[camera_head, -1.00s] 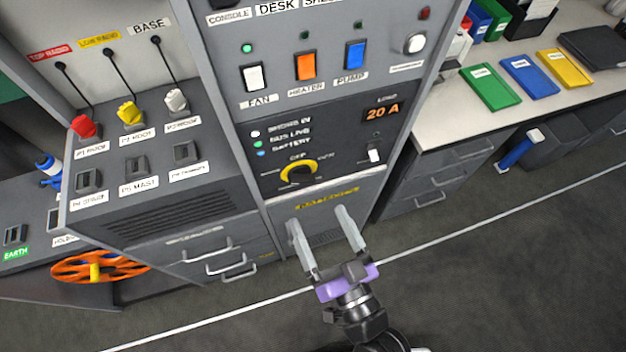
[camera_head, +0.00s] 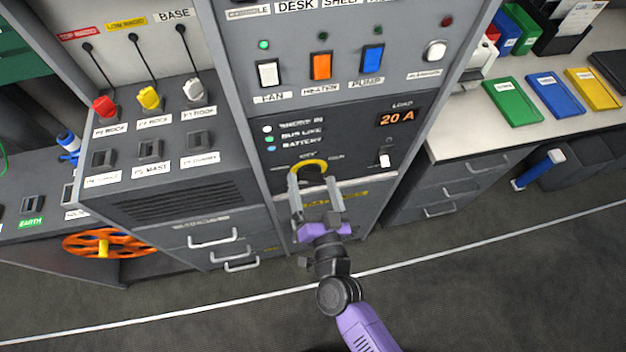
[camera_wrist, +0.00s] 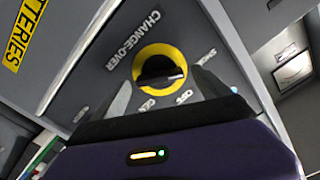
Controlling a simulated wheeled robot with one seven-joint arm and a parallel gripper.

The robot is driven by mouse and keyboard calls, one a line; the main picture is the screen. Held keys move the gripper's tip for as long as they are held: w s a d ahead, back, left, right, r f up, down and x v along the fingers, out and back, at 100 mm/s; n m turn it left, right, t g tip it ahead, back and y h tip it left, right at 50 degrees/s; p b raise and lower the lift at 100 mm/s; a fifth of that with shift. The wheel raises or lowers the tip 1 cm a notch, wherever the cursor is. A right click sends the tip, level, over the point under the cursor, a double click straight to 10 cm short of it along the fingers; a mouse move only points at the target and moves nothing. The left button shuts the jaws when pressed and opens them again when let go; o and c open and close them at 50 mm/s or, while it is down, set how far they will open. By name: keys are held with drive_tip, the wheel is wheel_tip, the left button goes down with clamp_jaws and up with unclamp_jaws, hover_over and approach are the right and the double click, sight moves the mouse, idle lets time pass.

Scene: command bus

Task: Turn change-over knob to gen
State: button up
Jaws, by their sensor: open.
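The change-over knob (camera_head: 308,163) is black on a yellow ring, on the dark panel below the status lights. In the wrist view the knob (camera_wrist: 160,67) has CHANGE-OVER printed beside it, with SHORE, OFF and GEN around the ring. A pale pointer line on the knob seems to lie between OFF and SHORE; I cannot tell its exact setting. My gripper (camera_head: 312,185) is open, its fingers just in front of the knob, one toward each side.
A small white load switch (camera_head: 385,158) sits right of the knob, under the 20 A display (camera_head: 397,117). Fan, heater and pump rockers (camera_head: 321,67) are above. The yellow batteries label (camera_head: 345,197) is below. Floor in front is clear.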

drive_tip(key=shift+w+a, duration=0.1)
drive_tip(key=shift+w, duration=0.35)
drive_tip(key=shift+c, duration=0.5)
drive_tip(key=c, duration=1.3)
drive_tip(key=shift+o, duration=0.2)
